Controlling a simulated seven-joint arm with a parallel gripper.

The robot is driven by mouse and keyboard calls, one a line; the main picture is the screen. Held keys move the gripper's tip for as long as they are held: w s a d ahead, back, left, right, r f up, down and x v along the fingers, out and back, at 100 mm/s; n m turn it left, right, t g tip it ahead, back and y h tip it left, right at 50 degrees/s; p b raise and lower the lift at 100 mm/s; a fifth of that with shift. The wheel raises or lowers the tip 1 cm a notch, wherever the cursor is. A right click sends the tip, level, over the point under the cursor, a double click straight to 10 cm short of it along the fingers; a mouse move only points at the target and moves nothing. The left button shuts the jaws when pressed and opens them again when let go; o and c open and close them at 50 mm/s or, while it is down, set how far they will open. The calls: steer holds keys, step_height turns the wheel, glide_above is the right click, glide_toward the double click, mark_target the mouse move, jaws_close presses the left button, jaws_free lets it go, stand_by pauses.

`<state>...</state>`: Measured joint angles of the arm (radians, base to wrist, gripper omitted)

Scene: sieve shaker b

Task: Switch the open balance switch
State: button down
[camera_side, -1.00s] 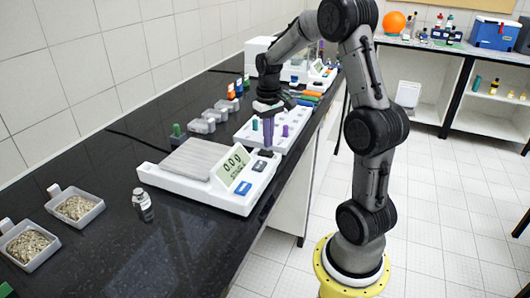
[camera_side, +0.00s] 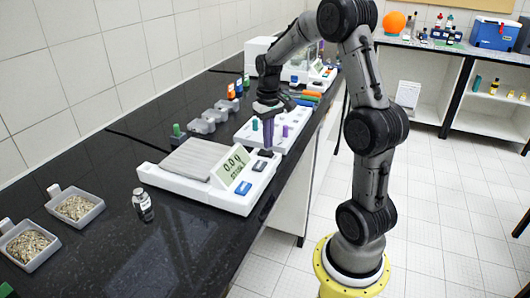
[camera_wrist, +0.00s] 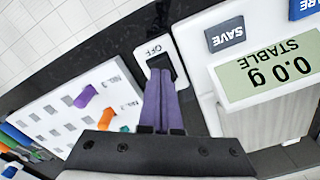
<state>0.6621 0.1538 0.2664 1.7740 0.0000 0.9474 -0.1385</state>
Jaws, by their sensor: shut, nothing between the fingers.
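The open balance (camera_side: 180,187) is white with a grey pan and stands on the dark bench; its display (camera_side: 231,165) reads 0.0 g STABLE. The balance switch (camera_wrist: 166,62) is a black rocker on a small white plate marked OFF, beside the balance body in the wrist view. My gripper (camera_wrist: 159,72) has purple fingers pressed together, empty, pointing down. Its tips are at the switch and cover part of it. I cannot tell whether they touch it. In the side view, my gripper (camera_side: 270,150) reaches down at the balance's far right corner, hiding the switch area.
A white rack (camera_wrist: 75,112) with purple and orange pegs stands beside the gripper. A small bottle (camera_side: 143,205) and trays of grain (camera_side: 77,207) are in front on the bench.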

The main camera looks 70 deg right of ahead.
mark_target(268, 153)
steer(key=shift+f, duration=0.95)
stand_by(0.5)
step_height(268, 153, up, 7)
stand_by(0.9)
stand_by(0.3)
